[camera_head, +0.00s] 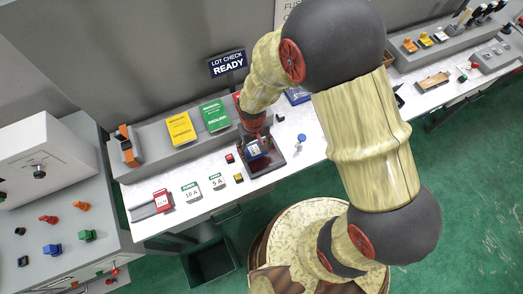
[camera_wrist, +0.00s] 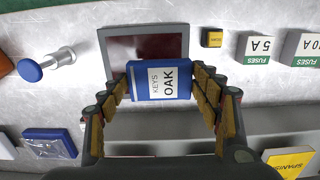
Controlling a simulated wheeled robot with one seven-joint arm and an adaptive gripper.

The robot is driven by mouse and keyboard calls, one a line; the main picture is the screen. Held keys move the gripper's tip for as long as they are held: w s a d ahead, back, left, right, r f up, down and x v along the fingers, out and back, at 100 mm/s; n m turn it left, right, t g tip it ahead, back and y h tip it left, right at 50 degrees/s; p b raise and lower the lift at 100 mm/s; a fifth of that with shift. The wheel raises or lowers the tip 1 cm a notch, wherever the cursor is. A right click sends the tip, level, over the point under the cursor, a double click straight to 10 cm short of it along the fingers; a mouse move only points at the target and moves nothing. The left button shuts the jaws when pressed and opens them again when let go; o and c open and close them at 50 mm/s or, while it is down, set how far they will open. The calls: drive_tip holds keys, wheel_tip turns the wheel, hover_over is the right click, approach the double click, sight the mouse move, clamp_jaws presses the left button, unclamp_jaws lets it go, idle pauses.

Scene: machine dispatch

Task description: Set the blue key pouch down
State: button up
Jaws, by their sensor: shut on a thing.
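The blue key pouch (camera_wrist: 150,65) has a white label reading "KEYS OAK". In the wrist view my gripper (camera_wrist: 162,84) is shut on it, one finger at each side. The pouch is over a dark red tray with a grey rim (camera_wrist: 184,32) and hides part of it. In the head view the pouch (camera_head: 254,150) shows small below my gripper (camera_head: 254,140), over the dark tray (camera_head: 272,167) on the white bench. I cannot tell whether the pouch touches the tray floor.
A blue-knobbed post (camera_head: 300,139) stands right of the tray. A small yellow block (camera_head: 238,178) and fuse boxes marked 5 A (camera_head: 217,181) and 10 A (camera_head: 191,190) lie to its left. Yellow (camera_head: 180,129) and green (camera_head: 214,115) booklets rest on the grey ledge behind.

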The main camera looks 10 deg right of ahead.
drive_tip(key=d+f, duration=0.1)
drive_tip(key=w+d+f, duration=0.1)
drive_tip(key=shift+f, duration=0.35)
drive_tip(key=f, duration=0.3)
drive_tip(key=shift+w+d, duration=0.15)
drive_tip(key=shift+d, duration=0.1)
drive_tip(key=shift+f, duration=0.3)
drive_tip(key=shift+f, duration=0.2)
drive_tip(key=o, duration=1.3)
drive_tip(key=shift+c, duration=0.2)
